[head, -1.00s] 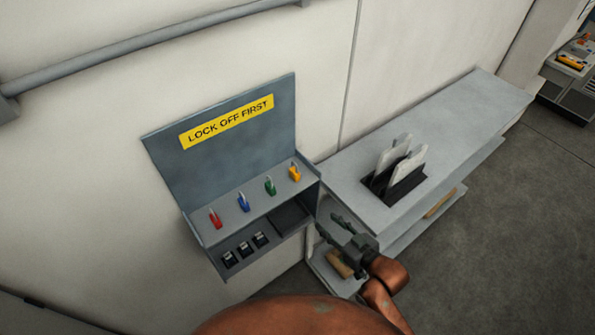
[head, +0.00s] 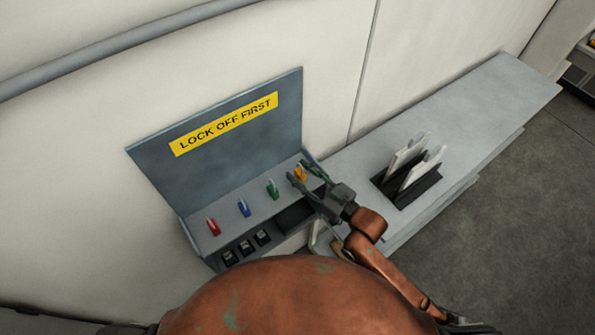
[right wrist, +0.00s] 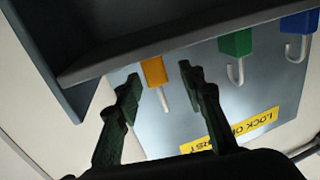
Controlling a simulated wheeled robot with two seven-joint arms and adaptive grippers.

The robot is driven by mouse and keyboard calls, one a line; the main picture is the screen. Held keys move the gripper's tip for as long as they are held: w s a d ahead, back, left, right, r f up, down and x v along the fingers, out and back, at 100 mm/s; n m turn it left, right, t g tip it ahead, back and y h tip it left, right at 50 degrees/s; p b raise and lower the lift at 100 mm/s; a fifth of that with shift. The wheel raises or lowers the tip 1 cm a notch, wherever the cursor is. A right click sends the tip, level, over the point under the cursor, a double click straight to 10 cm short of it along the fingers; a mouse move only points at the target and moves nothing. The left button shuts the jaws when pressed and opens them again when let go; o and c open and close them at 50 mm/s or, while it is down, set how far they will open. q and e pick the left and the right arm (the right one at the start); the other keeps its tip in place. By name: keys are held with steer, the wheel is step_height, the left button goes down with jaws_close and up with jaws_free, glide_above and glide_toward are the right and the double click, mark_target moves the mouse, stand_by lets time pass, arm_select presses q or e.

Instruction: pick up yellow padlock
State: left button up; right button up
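The yellow padlock (head: 299,173) stands at the right end of a row of padlocks on the grey lockout station's shelf. My right gripper (head: 297,170) is at that end of the shelf, open, with one fingertip on each side of the padlock in the picture. In the right wrist view the yellow padlock (right wrist: 154,71) shows between the two open fingers (right wrist: 159,78), with its pale shackle beside them. I see no finger clearly touching it, and its exact depth between them is hard to tell. My left gripper is not in view.
Green (head: 272,188), blue (head: 244,207) and red (head: 213,226) padlocks stand to the left on the shelf. Black tags (head: 246,247) sit in the lower tray. The "LOCK OFF FIRST" back panel (head: 200,165) rises behind. A grey bench (head: 470,115) with a black rack is at right.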

steer(key=shift+w+a+r, duration=0.1)
steer(key=shift+w+a, duration=0.05)
steer(key=shift+w+a+p, duration=0.2)
steer(key=shift+w+p, duration=0.1)
steer(key=shift+p, duration=0.1)
steer(key=shift+w+a+f+p, duration=0.1)
steer(key=shift+w+a+p, duration=0.1)
steer(key=shift+w+a, duration=0.3)
steer(key=shift+w+a+f+p, duration=0.1)
steer(key=shift+w+a+p, duration=0.15)
steer(key=shift+w, duration=0.3)
steer(key=shift+w+a+f, duration=0.1)
steer(key=shift+w+a, duration=0.25)
steer(key=shift+a, duration=0.2)
steer(key=shift+c, duration=1.2)
steer(key=c, duration=0.3)
jaws_close()
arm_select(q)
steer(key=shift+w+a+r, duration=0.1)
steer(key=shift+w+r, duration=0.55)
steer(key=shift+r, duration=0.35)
